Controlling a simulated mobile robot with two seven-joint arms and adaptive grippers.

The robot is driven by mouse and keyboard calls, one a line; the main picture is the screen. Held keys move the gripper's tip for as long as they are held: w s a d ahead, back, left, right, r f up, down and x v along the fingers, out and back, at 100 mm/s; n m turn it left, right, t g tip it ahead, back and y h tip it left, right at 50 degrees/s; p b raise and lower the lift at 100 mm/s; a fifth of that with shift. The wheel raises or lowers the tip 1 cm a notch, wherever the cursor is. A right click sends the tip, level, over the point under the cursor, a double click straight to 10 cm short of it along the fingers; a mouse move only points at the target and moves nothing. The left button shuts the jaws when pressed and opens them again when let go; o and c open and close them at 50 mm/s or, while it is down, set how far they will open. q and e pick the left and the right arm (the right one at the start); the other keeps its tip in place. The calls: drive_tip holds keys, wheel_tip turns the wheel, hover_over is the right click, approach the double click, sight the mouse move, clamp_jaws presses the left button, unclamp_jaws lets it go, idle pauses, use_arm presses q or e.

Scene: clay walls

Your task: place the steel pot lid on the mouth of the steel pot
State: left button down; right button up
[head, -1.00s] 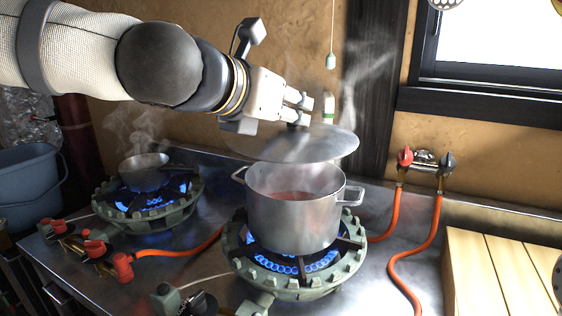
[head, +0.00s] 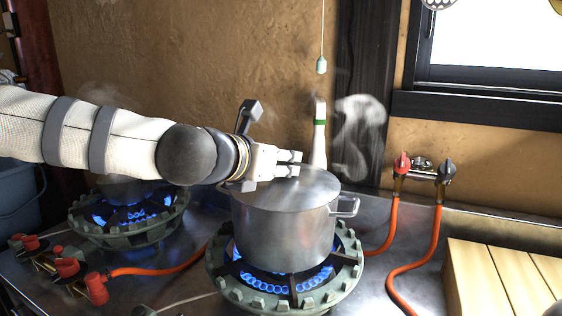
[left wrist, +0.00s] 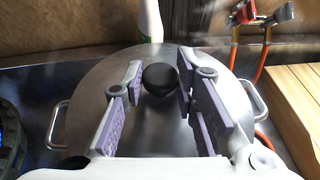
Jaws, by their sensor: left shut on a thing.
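The steel pot lid (head: 282,198) lies over the mouth of the steel pot (head: 285,240), level and looking seated on the rim. In the left wrist view the lid (left wrist: 92,92) fills the middle, with a pot handle showing on each side. My left gripper (head: 292,163) is above the lid, its fingers on either side of the lid's black knob (left wrist: 160,79), shut on it. The lid hides the inside of the pot. My right gripper is not in view.
The pot stands on a lit gas burner (head: 225,280). A second lit burner (head: 130,222) with a small pan is at left, partly behind my arm. A white bottle (head: 319,140) stands close behind the pot. Orange hoses (head: 393,235) and a wooden board (head: 490,275) lie at right.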

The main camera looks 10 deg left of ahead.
use_arm(q)
drive_tip(key=c, duration=1.3)
unclamp_jaws()
drive_tip(key=shift+f, duration=0.15)
drive_tip(key=shift+r, duration=0.3)
drive_tip(key=p+v, duration=0.2)
drive_tip(key=v, duration=1)
drive_tip(key=shift+p, duration=0.35)
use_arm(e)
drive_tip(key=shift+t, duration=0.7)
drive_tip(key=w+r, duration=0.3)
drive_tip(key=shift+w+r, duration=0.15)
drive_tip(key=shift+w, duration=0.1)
